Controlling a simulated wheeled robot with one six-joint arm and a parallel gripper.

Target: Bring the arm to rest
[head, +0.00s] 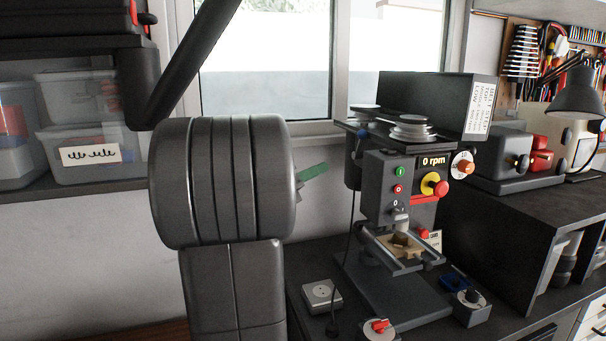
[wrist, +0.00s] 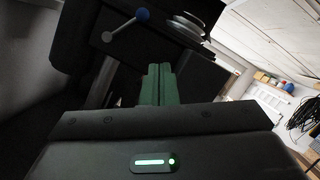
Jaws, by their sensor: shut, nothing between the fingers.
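My arm fills the left middle of the head view as a thick dark grey joint and link. My gripper (head: 313,171) shows only as a small green finger tip past the right side of that joint, to the left of the drill press (head: 385,185). In the wrist view the two green fingers of my gripper (wrist: 159,80) stand side by side, pressed together and empty. The rest of the gripper is hidden behind the arm in the head view.
The drill press reads 0 rpm, and a wooden-coloured piece (head: 401,243) sits on its table. A white socket box (head: 322,295) and a red-knobbed control (head: 379,327) stand on the bench. Clear bins (head: 90,155) sit on a shelf at left. A window (head: 265,70) is behind.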

